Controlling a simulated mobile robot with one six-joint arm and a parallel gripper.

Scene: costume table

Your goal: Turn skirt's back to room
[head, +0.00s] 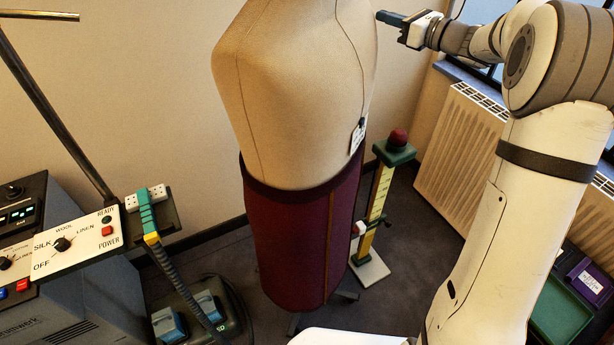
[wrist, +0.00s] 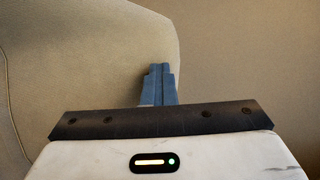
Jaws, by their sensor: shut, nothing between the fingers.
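The maroon skirt (head: 291,245) hangs on the lower part of a beige dress form (head: 290,90), with a dark waistband and a vertical seam line toward its right side. A small white tag (head: 357,136) hangs on the form's right side just above the waistband. My gripper (head: 380,16) is at the top, to the right of the form's upper body, with its blue fingers pointing left. In the wrist view the fingers (wrist: 160,84) are together and empty, in front of or beside the form's beige surface (wrist: 80,70). Whether they touch it I cannot tell.
A hem marker stand (head: 378,205) with a red knob stands right of the skirt. A steam iron control panel (head: 75,240) and foot pedals (head: 190,318) are at left. A radiator (head: 450,150) lines the right wall. A green tray (head: 565,310) sits lower right.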

